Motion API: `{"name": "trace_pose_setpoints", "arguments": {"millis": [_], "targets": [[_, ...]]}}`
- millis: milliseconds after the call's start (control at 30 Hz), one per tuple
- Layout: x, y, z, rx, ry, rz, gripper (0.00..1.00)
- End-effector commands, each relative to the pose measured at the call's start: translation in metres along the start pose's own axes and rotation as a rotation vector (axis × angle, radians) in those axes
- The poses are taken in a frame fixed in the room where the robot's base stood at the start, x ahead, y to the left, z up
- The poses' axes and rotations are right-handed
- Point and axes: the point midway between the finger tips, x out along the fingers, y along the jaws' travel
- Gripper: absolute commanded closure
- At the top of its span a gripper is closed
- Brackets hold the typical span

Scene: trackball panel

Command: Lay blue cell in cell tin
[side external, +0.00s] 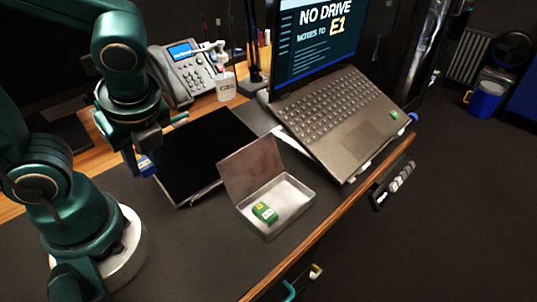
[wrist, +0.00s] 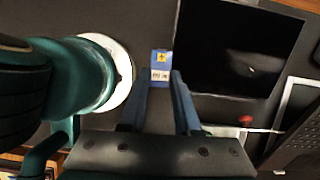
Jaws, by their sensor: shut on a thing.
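The blue cell (side external: 146,166) is a small blue block with a yellow and white label, best seen in the wrist view (wrist: 161,58). My gripper (side external: 142,154) is shut on it, with a fingertip on each side in the wrist view (wrist: 161,76). It holds the cell at the left of the dark flat panel, over the dark mat. The cell tin (side external: 293,205) is a shallow grey metal box with its lid (side external: 250,165) standing open at the back left.
The dark flat panel (side external: 195,155) lies between my gripper and the tin. An open laptop (side external: 335,115) stands behind the tin, with a desk phone (side external: 185,75) and a white bottle (side external: 226,85) at the back. The desk edge runs close to the tin's right.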

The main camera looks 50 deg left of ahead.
Motion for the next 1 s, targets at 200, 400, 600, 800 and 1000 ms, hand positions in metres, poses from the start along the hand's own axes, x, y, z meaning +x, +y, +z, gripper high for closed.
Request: {"name": "trace_pose_setpoints", "arguments": {"millis": [200, 400, 600, 800, 1000], "targets": [[-0.003, 0.001, 0.012, -0.016, 0.0, 0.003, 1.0], [-0.025, -0.022, 0.016, -0.05, -0.001, 0.019, 1.0], [-0.052, -0.059, 0.01, -0.071, -0.001, 0.03, 1.0], [-0.075, -0.094, -0.004, -0.077, -0.002, 0.034, 1.0], [-0.09, -0.126, -0.025, -0.073, -0.002, 0.033, 1.0]]}}
